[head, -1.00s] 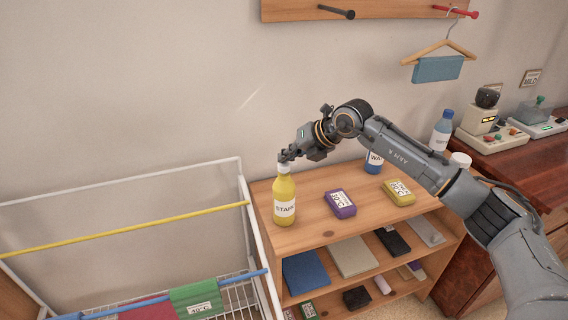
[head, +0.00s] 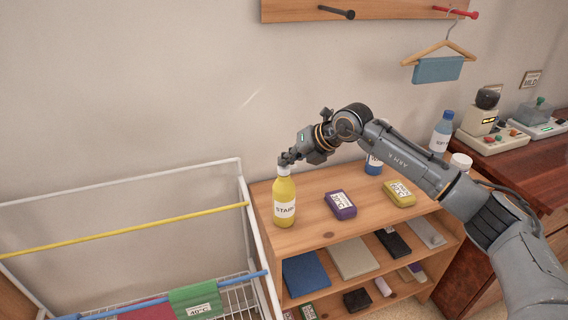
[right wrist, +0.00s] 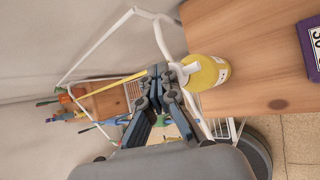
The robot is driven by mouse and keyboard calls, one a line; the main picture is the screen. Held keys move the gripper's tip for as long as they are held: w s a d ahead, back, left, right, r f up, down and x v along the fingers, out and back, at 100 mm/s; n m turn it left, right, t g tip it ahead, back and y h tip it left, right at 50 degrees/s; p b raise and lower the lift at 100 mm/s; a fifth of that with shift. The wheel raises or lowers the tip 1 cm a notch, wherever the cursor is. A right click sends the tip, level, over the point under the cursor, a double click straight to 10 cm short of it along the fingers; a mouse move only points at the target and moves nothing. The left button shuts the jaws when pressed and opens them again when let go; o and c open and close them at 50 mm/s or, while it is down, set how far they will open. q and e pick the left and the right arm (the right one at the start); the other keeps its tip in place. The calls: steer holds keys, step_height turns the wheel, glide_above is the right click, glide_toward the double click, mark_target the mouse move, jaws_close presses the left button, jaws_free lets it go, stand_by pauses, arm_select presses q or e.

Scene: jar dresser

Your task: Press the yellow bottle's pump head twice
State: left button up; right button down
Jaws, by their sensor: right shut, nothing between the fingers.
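The yellow bottle (head: 284,208) stands upright at the left end of the wooden shelf top, its label facing me. Its pale pump head (head: 284,171) is partly covered by my right gripper (head: 286,159), which is shut and empty right at the top of the bottle. In the right wrist view the yellow bottle (right wrist: 212,72) and its white pump head (right wrist: 188,70) show just beside the fingertips (right wrist: 160,76). I cannot tell whether the fingers touch the pump head. My left gripper is not in view.
On the wooden shelf top (head: 315,236) lie a purple box (head: 341,205) and a yellow box (head: 399,193). A blue bottle (head: 374,165) stands behind my right arm. A white drying rack (head: 244,190) stands close on the left; the wall is behind.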

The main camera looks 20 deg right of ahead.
mark_target(287, 168)
steer(key=shift+f, duration=0.1)
steer(key=shift+r+p, duration=0.7)
steer(key=shift+r, duration=0.6)
steer(key=shift+r+p, duration=1.35)
steer(key=shift+r, duration=1.15)
